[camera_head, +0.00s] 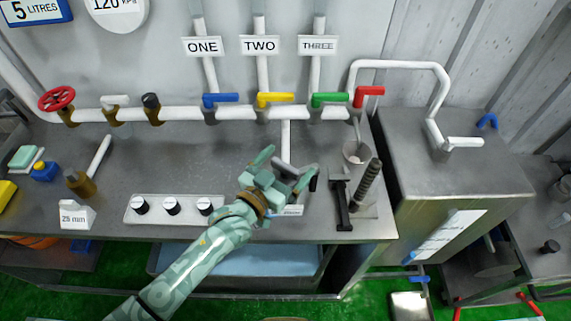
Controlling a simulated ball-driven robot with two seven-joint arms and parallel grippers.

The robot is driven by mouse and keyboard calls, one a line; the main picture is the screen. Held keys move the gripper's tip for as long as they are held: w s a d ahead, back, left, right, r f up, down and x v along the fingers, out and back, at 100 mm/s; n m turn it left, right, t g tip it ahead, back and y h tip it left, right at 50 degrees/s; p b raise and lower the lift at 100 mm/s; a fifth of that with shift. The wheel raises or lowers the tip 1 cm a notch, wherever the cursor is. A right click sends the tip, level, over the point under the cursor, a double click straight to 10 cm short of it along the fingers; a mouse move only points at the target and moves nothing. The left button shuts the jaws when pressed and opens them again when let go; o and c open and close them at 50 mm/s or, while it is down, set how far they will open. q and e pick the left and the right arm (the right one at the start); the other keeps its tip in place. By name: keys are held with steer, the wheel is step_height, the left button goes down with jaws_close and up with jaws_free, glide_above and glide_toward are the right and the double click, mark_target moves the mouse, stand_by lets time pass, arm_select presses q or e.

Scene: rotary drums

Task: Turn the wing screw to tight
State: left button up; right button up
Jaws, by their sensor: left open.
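My left gripper (282,170) is open above the right part of the steel bench, its fingers spread and pointing away. I see nothing held between them. I cannot clearly make out the wing screw; a small dark part (313,182) shows just right of the fingers, partly covered by them, and I cannot tell what it is. A small label plate (292,210) lies just below the gripper. To the right stand a black lever-like bracket (343,204) and an upright ribbed dark rod (368,180). My right gripper is not in view.
A white pipe (180,114) with blue (221,98), yellow (275,98), green (330,99) and red (369,91) handles runs behind. A knob panel (157,216) lies left of my arm. A grey cup (356,156) stands behind the rod.

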arm_select(q)
steer(key=c, duration=1)
steer(key=shift+a+f+m+g+h+b, duration=0.1)
steer(key=shift+f+m+g+h+b, duration=0.05)
steer(key=shift+m+g+h+b, duration=0.6)
steer(key=m+g+h+b, duration=0.2)
steer(key=g+b, duration=0.1)
steer(key=m+g+h+b, duration=0.3)
steer(key=g+b, duration=0.1)
steer(key=shift+w+f+m, duration=0.1)
steer(key=shift+m, duration=0.15)
steer(key=shift+r+m+g+h+b, duration=0.2)
steer(key=shift+m+g+h+b, duration=0.15)
steer(key=shift+m+g+b, duration=1.15)
steer(key=shift+n+g, duration=0.3)
steer(key=shift+g, duration=0.15)
steer(key=shift+r, duration=0.1)
steer(key=o, duration=1)
